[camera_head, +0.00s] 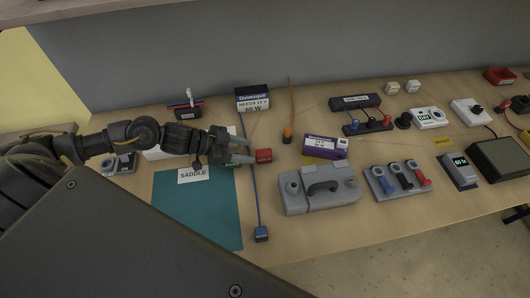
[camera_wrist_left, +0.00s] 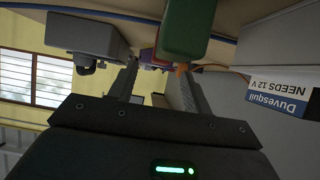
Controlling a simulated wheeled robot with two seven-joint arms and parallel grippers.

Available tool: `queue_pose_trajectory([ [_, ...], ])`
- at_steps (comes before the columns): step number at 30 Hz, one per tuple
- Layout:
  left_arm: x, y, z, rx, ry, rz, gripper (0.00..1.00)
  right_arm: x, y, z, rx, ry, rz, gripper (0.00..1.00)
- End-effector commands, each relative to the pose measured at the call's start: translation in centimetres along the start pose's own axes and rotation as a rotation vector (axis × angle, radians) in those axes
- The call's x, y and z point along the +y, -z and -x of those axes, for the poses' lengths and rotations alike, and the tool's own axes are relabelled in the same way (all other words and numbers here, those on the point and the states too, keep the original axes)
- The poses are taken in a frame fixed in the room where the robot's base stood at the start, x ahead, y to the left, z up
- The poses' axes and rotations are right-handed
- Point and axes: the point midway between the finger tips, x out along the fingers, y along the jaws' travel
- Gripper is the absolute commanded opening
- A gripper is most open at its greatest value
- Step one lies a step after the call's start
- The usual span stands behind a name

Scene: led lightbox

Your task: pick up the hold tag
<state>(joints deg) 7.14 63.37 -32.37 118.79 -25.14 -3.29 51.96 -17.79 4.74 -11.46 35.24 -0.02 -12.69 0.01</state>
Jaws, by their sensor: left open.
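No tag can be read clearly as the hold tag. A small yellow card (camera_head: 443,142) with dark, unreadable lettering lies on the right part of the bench. My left gripper (camera_head: 250,150) is open over the left part of the bench, far from that card. A small red block (camera_head: 263,155) is just beyond its fingertips. In the left wrist view the two fingers (camera_wrist_left: 158,68) are apart, with a green block (camera_wrist_left: 185,28) close by the right finger. Nothing is seen gripped. My right gripper is out of view.
A teal mat (camera_head: 200,215) with a SADDLE card (camera_head: 193,175) lies below my left gripper. A blue strip (camera_head: 256,200) runs beside the mat. A grey case with a handle (camera_head: 318,190), a purple box (camera_head: 325,147) and a Duvesquil box (camera_head: 252,98) stand nearby.

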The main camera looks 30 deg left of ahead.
Motion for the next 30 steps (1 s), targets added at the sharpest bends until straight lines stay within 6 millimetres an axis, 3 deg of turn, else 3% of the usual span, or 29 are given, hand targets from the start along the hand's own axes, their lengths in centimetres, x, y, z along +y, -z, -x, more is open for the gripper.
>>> queue_pose_trajectory([
  [3, 0.1, 0.0, -0.6, -0.001, 0.0, 0.0, 0.49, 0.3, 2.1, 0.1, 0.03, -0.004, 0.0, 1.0],
  [6, 0.1, 0.0, -0.7, -0.002, 0.0, 0.0, 0.49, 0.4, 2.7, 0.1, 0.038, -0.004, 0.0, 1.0],
  [18, -0.6, 0.4, -5.2, 0.0, 0.0, 0.001, 0.49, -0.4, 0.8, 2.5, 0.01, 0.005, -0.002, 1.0],
  [27, -0.6, 0.2, -5.8, -0.002, 0.0, 0.0, 0.49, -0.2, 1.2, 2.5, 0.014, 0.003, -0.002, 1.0],
  [30, -0.6, 0.2, -5.8, -0.002, 0.0, 0.0, 0.36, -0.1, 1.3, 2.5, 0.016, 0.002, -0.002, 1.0],
])
